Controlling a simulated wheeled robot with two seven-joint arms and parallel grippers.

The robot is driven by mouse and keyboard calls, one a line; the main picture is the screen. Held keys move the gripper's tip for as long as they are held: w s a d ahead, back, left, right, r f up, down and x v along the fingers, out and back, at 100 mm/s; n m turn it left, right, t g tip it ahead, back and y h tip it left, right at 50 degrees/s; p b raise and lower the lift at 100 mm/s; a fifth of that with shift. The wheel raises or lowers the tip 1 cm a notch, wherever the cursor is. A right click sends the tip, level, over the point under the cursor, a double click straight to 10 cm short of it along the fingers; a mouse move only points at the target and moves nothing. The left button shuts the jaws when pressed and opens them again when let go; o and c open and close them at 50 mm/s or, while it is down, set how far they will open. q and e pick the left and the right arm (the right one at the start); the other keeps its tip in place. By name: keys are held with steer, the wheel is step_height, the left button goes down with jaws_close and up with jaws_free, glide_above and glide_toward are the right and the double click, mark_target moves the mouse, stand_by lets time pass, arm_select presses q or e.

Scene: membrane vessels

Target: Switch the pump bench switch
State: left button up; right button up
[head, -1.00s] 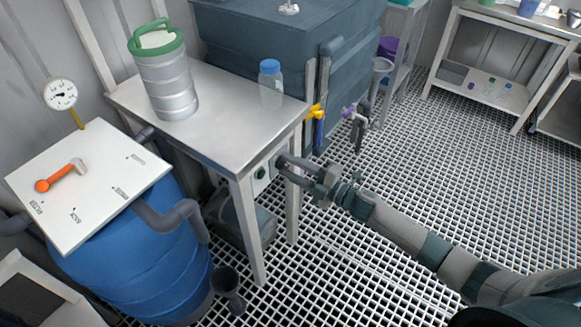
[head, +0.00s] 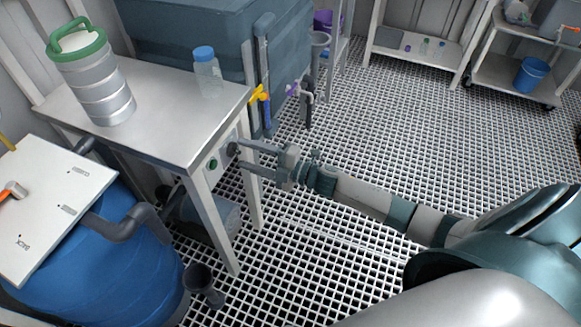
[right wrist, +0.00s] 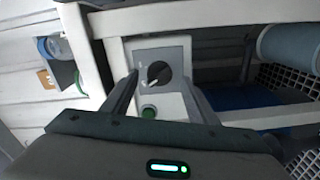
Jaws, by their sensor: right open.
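The pump bench switch is a dark round knob on a small light grey panel (head: 222,156) under the bench top's front edge. In the right wrist view the knob (right wrist: 158,73) faces me on its panel (right wrist: 178,54), with a light mark toward its lower left. My left gripper is out of view.
The metal bench (head: 165,105) holds a green-lidded canister (head: 100,90) and a blue-capped bottle (head: 207,66). A blue barrel (head: 95,255) stands at the left. A dark grey tank (head: 190,35) stands behind. The grating floor at the right is clear.

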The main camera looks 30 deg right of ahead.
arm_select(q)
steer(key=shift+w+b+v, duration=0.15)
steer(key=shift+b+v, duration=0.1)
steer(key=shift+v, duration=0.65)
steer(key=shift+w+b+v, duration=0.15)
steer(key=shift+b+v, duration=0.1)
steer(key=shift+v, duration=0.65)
arm_select(e)
steer(key=v, duration=1.5)
steer(key=shift+s+d, duration=0.15)
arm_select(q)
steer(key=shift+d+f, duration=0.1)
